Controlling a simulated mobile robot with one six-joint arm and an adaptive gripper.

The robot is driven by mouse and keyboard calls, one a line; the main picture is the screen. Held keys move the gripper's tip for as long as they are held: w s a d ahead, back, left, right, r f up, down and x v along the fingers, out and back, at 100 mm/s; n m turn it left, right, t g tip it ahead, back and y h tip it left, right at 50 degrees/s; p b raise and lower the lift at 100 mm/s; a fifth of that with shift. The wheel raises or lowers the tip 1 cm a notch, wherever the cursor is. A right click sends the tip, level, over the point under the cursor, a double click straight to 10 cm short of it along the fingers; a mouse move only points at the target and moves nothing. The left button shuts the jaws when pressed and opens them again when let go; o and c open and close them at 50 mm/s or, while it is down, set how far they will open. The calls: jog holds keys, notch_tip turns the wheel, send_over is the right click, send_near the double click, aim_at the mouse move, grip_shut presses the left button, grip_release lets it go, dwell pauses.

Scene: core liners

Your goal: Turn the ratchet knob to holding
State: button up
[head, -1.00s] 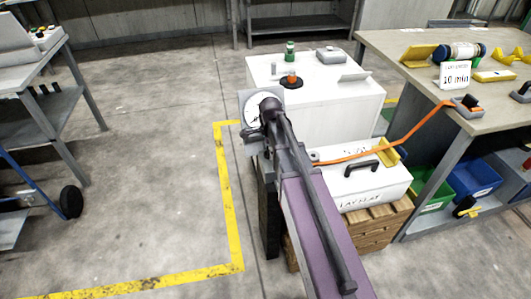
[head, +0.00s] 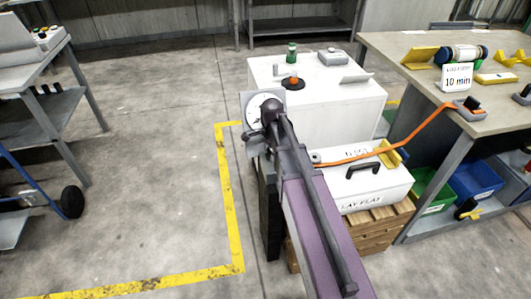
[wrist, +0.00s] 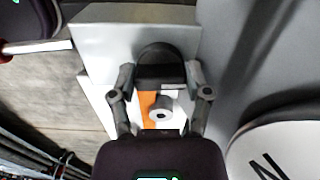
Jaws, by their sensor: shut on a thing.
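In the wrist view, a dark, rounded knob (wrist: 161,66) sits between the two fingers of my gripper (wrist: 160,76). The fingers are closed on its sides. Behind and below it show an orange strip (wrist: 148,108) and a small white roller with a dark centre (wrist: 162,113). A light grey plate (wrist: 105,38) lies behind the knob. In the head view, my arm reaches forward to a round white dial (head: 262,108) on a grey plate. My arm hides the fingers and the knob there.
A white cabinet (head: 340,112) stands just beyond the dial. A white "LAY FLAT" case (head: 365,187) sits on a wooden pallet (head: 378,222) to the right, with an orange strap (head: 405,145) running to the workbench (head: 420,75). Floor left of the yellow line (head: 229,190) is mostly clear.

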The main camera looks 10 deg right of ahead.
jog(key=n, duration=0.3)
jog(key=shift+d+n, duration=0.2)
jog(key=shift+n, duration=0.2)
jog(key=n, duration=0.4)
jog(key=shift+w+n, duration=0.1)
jog(key=shift+n, duration=0.2)
jog(key=n, duration=0.4)
jog(key=shift+n, duration=2.3)
jog(key=o, duration=0.9)
jog(key=shift+a, duration=0.1)
